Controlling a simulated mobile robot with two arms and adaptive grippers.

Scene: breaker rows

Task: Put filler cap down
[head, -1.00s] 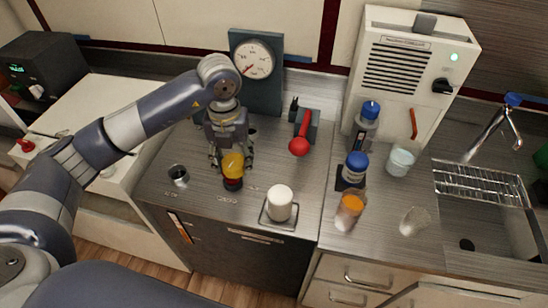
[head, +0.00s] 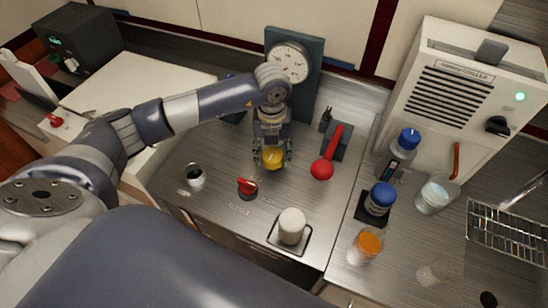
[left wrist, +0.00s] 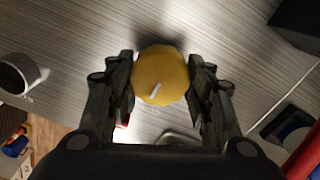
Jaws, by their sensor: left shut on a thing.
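The yellow filler cap (head: 272,158) is between the fingers of my left gripper (head: 272,162), which is shut on it. In the left wrist view the round cap (left wrist: 161,75), with a pale mark on top, sits between both fingertips (left wrist: 161,82). A dark shadow lies close beside it on the counter; I cannot tell whether the cap touches the surface. A red and dark round fitting (head: 247,187) stands on the counter to the left and nearer than the cap. My right gripper is not in view.
A red-knobbed lever (head: 322,168) stands just right of my left gripper, and the gauge panel (head: 308,82) rises behind it. A white cylinder on a square tray (head: 291,226) and a dark-mouthed cup (head: 195,175) are nearer. Metal counter (head: 222,150) left of the gripper is bare.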

